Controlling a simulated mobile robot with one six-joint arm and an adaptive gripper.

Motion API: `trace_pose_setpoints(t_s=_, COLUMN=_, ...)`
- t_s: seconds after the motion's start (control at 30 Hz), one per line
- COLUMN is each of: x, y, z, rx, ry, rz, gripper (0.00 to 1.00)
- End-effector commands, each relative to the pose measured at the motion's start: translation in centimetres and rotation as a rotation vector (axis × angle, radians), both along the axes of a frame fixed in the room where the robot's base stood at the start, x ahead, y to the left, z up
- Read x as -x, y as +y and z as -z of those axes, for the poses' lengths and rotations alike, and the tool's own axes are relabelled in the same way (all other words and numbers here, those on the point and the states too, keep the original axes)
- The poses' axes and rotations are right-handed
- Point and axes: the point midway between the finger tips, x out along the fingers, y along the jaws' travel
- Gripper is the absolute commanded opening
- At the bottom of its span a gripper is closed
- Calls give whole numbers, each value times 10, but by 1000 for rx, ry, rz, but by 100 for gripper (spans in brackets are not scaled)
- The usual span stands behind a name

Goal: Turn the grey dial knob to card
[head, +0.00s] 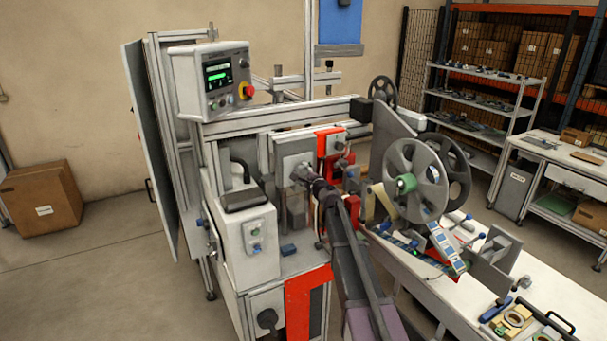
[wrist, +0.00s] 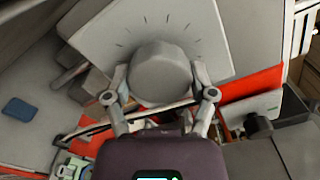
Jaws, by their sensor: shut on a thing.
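The grey dial knob (wrist: 160,72) is round and sits on a pale square plate (wrist: 205,22) with short dark tick marks around it in the wrist view. No labels are readable on the plate, and I cannot tell which mark the knob points to. My gripper (wrist: 159,88) has one finger on each side of the knob and is shut on it. In the head view my gripper (head: 299,173) reaches the plate (head: 290,158) on the machine's front, and it mostly hides the knob there.
A red bracket (head: 330,145) stands right of the plate. A large grey reel (head: 416,180) is further right, above a white table (head: 440,300) with tools. A control box with a screen (head: 217,75) is at upper left. A blue block (wrist: 20,109) lies at left in the wrist view.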

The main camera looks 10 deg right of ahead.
Motion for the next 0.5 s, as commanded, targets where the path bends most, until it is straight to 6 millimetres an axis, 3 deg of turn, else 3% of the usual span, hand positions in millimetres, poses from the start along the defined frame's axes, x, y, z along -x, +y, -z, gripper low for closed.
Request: trace_pose_setpoints(t_s=0.5, x=-1, y=0, z=0, rx=-54, ry=17, rz=1, gripper=25)
